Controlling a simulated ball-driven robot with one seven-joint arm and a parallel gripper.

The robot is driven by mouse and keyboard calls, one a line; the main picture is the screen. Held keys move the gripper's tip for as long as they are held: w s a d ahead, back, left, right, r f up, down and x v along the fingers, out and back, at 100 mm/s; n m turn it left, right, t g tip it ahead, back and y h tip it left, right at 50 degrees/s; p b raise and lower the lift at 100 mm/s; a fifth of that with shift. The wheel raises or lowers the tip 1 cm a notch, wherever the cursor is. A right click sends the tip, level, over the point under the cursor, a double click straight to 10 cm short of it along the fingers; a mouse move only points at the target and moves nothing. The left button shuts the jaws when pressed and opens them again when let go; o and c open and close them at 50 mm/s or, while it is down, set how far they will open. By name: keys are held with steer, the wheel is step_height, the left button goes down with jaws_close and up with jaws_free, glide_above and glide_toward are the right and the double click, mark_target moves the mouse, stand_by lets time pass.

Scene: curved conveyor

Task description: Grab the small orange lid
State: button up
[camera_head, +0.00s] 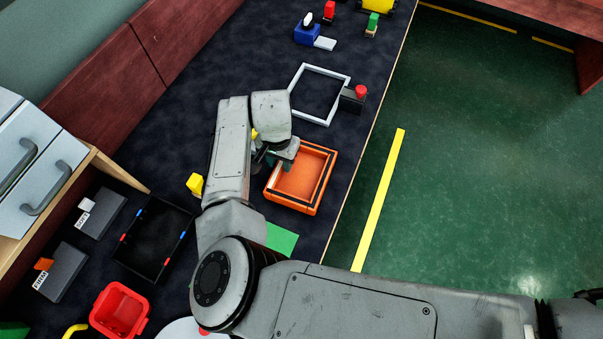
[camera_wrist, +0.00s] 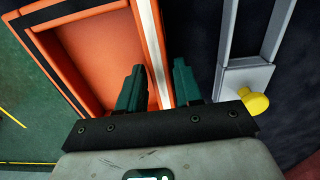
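A shallow orange piece (camera_head: 325,180) with a black line around its rim lies on the dark table; it looks like a lid or tray, and I cannot tell which. In the wrist view the orange piece (camera_wrist: 102,58) has a pale strip along its near edge. My gripper (camera_head: 285,158) is at its left upper edge. In the wrist view my gripper (camera_wrist: 160,80) is open, its two green fingers on either side of that edge, with a gap between them. A much smaller orange piece (camera_head: 44,264) sits on a labelled grey block at the lower left.
A white square frame (camera_head: 296,78) and a red-button box (camera_head: 354,97) stand above the orange piece. A grey fitting with a yellow knob (camera_wrist: 254,102) is close right of my fingers. A black tray (camera_head: 152,243) and red bin (camera_head: 120,311) are lower left. Green floor is right.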

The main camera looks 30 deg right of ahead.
jaws_close()
steer(key=shift+r, duration=0.2)
